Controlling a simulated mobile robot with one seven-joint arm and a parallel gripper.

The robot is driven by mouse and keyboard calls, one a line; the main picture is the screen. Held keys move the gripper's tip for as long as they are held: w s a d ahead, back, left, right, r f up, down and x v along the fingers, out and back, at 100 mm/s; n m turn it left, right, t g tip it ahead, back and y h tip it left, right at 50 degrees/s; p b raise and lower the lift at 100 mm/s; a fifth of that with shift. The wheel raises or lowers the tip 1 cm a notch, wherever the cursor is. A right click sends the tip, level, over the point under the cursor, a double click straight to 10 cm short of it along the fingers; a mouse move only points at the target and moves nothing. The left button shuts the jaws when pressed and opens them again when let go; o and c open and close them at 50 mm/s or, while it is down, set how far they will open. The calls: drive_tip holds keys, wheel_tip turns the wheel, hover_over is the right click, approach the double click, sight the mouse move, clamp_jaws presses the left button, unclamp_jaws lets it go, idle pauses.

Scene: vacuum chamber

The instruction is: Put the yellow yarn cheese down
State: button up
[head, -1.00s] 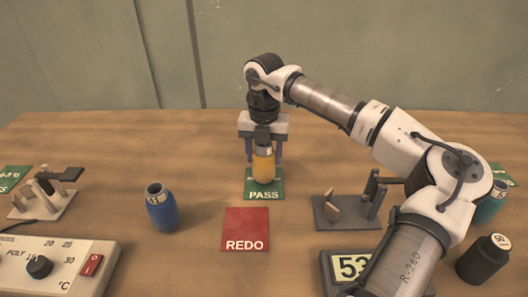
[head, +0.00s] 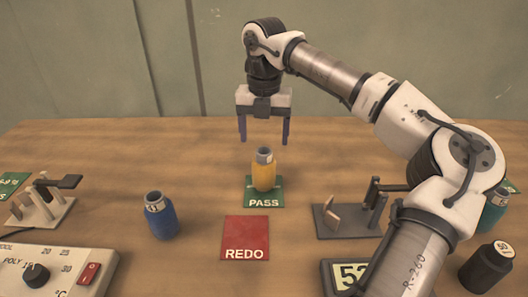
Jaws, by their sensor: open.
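A yellow yarn cheese (head: 264,176), a spool with a grey top, stands upright on the green PASS mat (head: 264,202) in the middle of the table. My gripper (head: 264,142) is open and empty. It hangs above the yellow cheese, with its two fingers pointing down and clear of it. Nothing is between the fingers.
A red REDO mat (head: 245,230) lies in front of the green one, bare. A blue cheese (head: 160,218) stands to the left, a black one (head: 487,267) and a teal one (head: 492,212) at the right. Small stands (head: 45,208) (head: 340,222) flank the middle.

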drive_tip(key=shift+r, duration=2)
drive_tip(key=shift+r, duration=0.1)
